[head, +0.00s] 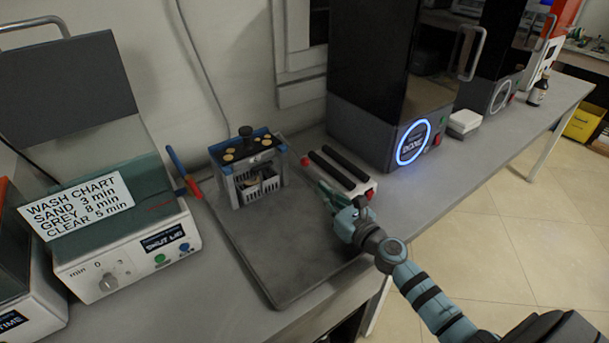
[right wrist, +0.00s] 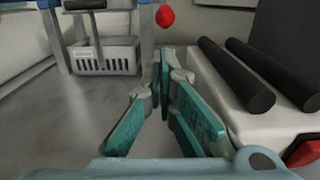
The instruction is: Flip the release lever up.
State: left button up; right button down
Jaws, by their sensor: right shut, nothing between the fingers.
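The lever's red ball tip (head: 305,161) shows just right of a small blue-and-white frame (head: 222,160), and its shaft is hard to make out. In the right wrist view the red ball (right wrist: 165,16) is at the top centre, beyond my fingertips. The frame holds a white basket (head: 258,187) and has a black knob on top. My right gripper (head: 322,188) is shut and empty, pointing toward the lever from the front right. In the right wrist view its fingertips (right wrist: 165,58) meet below the ball with a gap between. My left gripper is not in view.
A white device with two black rollers (head: 340,168) stands close beside my right gripper. A grey tray (head: 290,245) lies clear in front of the frame. A wash unit (head: 140,250) stands left, a dark cabinet machine (head: 375,80) behind right. A red-and-blue handled tool (head: 183,172) leans left of the frame.

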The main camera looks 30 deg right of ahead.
jog(key=w, duration=0.2)
jog(key=w+a, duration=0.1)
jog(key=w, duration=0.5)
jog(key=shift+a+r+b, duration=0.1)
jog(key=shift+a+b, duration=0.05)
jog(key=shift+b, duration=0.2)
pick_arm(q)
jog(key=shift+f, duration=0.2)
pick_arm(e)
jog(key=shift+s, duration=0.1)
